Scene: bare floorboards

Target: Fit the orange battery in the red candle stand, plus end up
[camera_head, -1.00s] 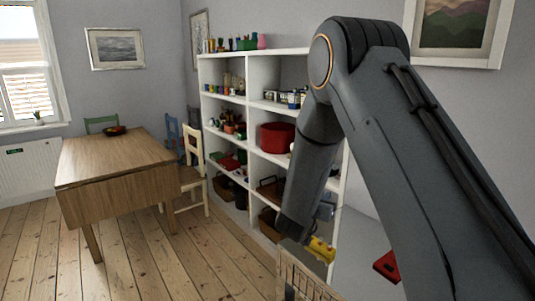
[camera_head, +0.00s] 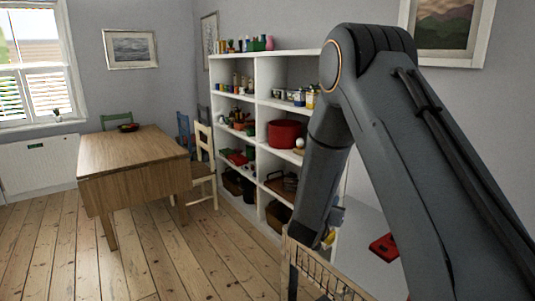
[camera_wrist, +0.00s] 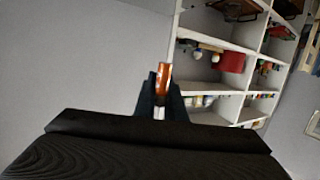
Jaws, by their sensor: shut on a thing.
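The orange battery (camera_wrist: 164,72) stands out between the fingers of my gripper (camera_wrist: 161,92) in the wrist view. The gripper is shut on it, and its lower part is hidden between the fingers. Which end is plus is too small to tell. In the head view my gripper (camera_head: 328,238) is low in the middle, mostly hidden by my arm, and the battery cannot be made out. A small red block with a dark spot on top (camera_head: 384,247), which looks like the candle stand, lies on a pale surface to the right of my gripper, apart from it.
A white shelf unit (camera_head: 259,150) with many items, including a red pot (camera_head: 285,134), stands behind. A wooden table (camera_head: 130,165) and chairs stand to the left. The floorboards between are clear.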

